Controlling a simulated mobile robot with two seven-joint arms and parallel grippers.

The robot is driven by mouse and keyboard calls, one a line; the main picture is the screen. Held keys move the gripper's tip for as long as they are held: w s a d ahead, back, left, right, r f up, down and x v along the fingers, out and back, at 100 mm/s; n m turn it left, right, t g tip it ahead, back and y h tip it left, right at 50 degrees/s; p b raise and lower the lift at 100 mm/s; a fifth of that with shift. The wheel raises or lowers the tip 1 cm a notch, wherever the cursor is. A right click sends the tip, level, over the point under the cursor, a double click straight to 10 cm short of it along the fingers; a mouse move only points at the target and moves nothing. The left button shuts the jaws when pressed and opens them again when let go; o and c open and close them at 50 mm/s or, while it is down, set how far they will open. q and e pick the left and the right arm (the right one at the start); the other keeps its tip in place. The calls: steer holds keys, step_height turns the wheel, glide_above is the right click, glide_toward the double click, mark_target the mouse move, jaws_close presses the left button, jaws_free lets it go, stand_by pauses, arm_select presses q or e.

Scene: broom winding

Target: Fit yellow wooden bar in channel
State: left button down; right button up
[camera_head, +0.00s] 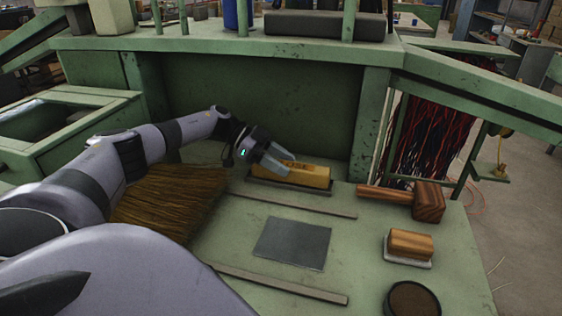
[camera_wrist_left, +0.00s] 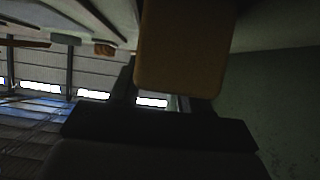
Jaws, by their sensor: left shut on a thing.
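The yellow wooden bar (camera_head: 312,177) is at the back of the green bench, over a dark shallow tray (camera_head: 318,190). My left gripper (camera_head: 284,164) is shut on the bar from the left and above. In the left wrist view the bar (camera_wrist_left: 185,45) fills the upper middle, close to the camera, between the dark fingers. I cannot tell whether the bar touches the tray. Two thin rails, a back one (camera_head: 297,206) and a front one (camera_head: 285,285), lie across the bench with a gap between them. My right gripper is out of view.
A grey plate (camera_head: 292,243) lies between the rails. Broom bristles (camera_head: 172,203) lie left, beside my left arm. A wooden mallet (camera_head: 425,201), a wooden-backed block (camera_head: 409,245) and a round dark container (camera_head: 412,299) stand right. A green back panel (camera_head: 265,105) rises behind the bar.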

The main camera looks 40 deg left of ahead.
arm_select(q)
steer(key=shift+f+b, duration=0.35)
steer(key=shift+f, duration=0.25)
steer(key=c, duration=0.5)
jaws_free()
steer(key=shift+o, duration=0.2)
steer(key=shift+a, duration=0.1)
steer(key=b+v, duration=0.1)
steer(key=v, duration=0.6)
